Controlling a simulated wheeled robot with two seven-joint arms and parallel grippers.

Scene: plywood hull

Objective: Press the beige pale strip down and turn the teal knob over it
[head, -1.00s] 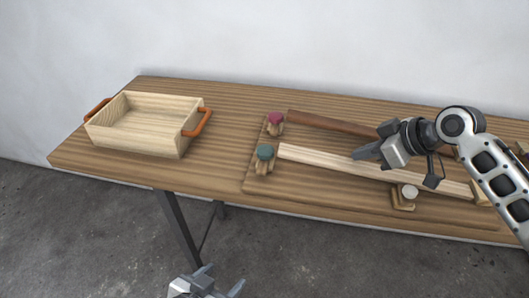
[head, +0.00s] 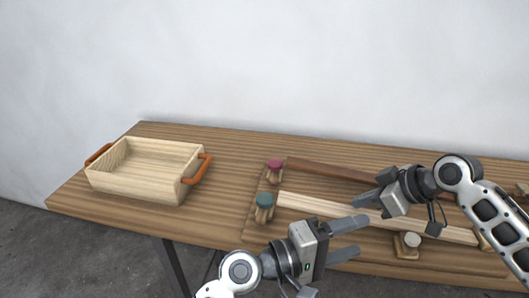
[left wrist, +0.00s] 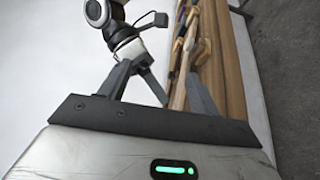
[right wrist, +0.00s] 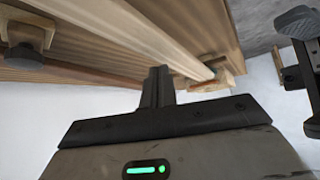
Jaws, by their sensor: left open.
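The beige pale strip (head: 298,204) lies lengthwise on a wooden base board, with its left end beside the post of the teal knob (head: 264,200). My right gripper (head: 361,201) is shut, its tips over the middle of the strip. In the right wrist view its joined fingers (right wrist: 158,78) overlap the strip (right wrist: 112,22); I cannot tell whether they touch. My left gripper (head: 352,238) is open and empty in front of the strip, its fingers pointing right. The left wrist view shows its spread fingers (left wrist: 160,88). Part of the strip is hidden behind both grippers.
A crimson knob (head: 274,165) stands at the left end of a brown strip (head: 325,170) behind the pale one. A white knob (head: 412,240) is at the front right. A wooden tray (head: 135,186) with orange handles stands on the left. The table between tray and board is clear.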

